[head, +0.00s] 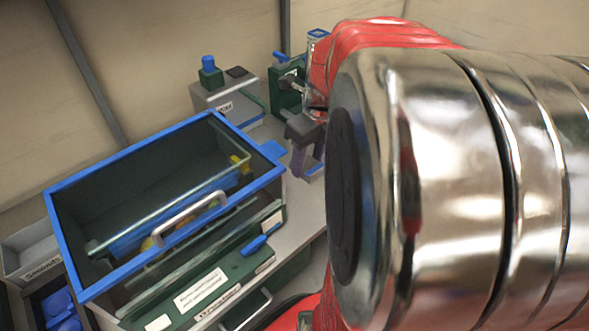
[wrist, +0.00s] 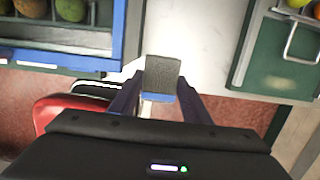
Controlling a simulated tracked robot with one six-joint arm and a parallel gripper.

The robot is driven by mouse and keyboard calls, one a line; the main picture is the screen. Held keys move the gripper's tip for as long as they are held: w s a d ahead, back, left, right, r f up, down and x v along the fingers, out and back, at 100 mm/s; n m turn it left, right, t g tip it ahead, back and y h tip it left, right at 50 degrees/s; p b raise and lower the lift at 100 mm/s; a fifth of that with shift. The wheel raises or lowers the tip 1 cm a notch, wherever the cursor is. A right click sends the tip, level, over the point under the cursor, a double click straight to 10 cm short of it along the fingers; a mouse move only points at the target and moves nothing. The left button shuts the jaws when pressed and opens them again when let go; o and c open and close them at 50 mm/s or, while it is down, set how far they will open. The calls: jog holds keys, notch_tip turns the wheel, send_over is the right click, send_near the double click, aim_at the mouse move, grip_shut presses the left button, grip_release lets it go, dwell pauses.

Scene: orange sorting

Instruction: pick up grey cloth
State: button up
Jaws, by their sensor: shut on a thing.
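The grey cloth (wrist: 163,72) shows in the wrist view as a small dark grey block between the fingertips of my gripper (wrist: 160,90). My gripper is shut on it, and the fingers hide part of its sides. A pale surface lies behind the cloth; I cannot tell how far above it the cloth is. In the head view my gripper (head: 306,160) is small and partly hidden behind my arm, just right of the blue-rimmed box. The cloth cannot be made out clearly there.
A clear-walled box with a blue rim (head: 120,158) stands on the left. Behind it is a grey-and-green device (head: 228,98). In the wrist view, a blue-edged bin with fruit (wrist: 62,32) is at upper left and a green drawer with a handle (wrist: 275,60) at right.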

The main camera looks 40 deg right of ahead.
aim_at(308, 165)
notch_tip(308, 165, up, 11)
jog(key=shift+f, duration=0.1)
dwell(0.6)
jog(key=o, duration=0.4)
jog(key=c, duration=0.3)
